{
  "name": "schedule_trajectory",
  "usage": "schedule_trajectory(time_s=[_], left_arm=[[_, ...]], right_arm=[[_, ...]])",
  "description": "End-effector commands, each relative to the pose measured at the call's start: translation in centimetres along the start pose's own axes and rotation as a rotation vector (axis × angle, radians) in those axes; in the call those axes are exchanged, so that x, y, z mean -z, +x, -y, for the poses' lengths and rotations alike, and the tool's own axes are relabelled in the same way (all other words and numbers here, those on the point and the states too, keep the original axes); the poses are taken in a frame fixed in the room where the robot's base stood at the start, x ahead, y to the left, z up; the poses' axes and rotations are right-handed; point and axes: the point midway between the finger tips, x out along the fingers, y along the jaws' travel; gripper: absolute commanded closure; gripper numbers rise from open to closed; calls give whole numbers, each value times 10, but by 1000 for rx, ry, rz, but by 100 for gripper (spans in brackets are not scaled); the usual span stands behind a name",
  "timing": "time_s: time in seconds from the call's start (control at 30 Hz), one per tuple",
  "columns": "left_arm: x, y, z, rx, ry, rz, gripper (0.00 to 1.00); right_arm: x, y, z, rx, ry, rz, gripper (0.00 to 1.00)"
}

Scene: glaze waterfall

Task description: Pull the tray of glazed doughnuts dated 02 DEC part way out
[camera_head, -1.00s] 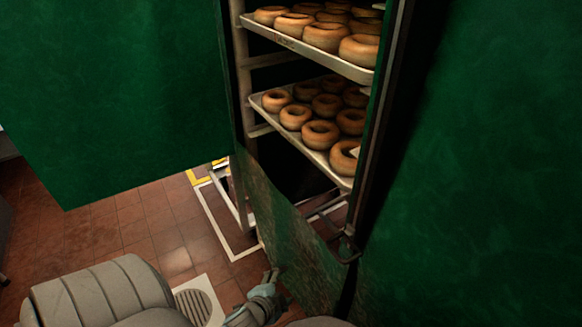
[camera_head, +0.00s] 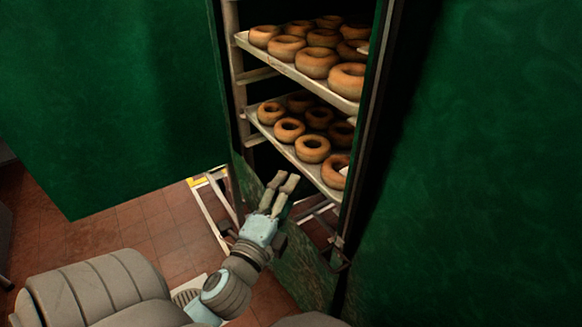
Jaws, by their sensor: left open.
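Two trays of doughnuts show in the rack in the head view. The upper tray (camera_head: 303,76) holds several brown ring doughnuts (camera_head: 316,63). The lower tray (camera_head: 309,167) holds several more doughnuts (camera_head: 312,149). A pale card, partly cut off by the cover's edge, shows near the front right corner of the lower tray; its writing cannot be read. No date can be read on either tray. My left gripper (camera_head: 286,184) is open and empty, in front of and below the lower tray's left part, apart from it by the look. My right gripper is not in view.
The rack's upright (camera_head: 236,75) stands at the left of the trays. Green cover panels hang at the left (camera_head: 110,100) and right (camera_head: 470,180) of the opening. A lower green flap (camera_head: 305,262) hangs below the trays. Red tiled floor (camera_head: 140,232) is clear at the left.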

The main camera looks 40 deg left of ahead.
Motion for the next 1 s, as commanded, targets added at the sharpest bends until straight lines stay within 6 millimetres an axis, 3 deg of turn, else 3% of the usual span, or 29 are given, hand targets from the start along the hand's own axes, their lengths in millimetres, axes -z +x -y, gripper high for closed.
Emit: schedule_trajectory(time_s=[0.17, 0.7, 1.0], left_arm=[[0, 19, 0, 2, 0, 0, 37], [0, 122, -1, 0, 0, 1, 37], [0, 143, 0, 0, -1, -1, 37]], right_arm=[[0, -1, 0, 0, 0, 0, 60], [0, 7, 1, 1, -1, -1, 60], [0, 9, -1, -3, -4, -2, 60]])
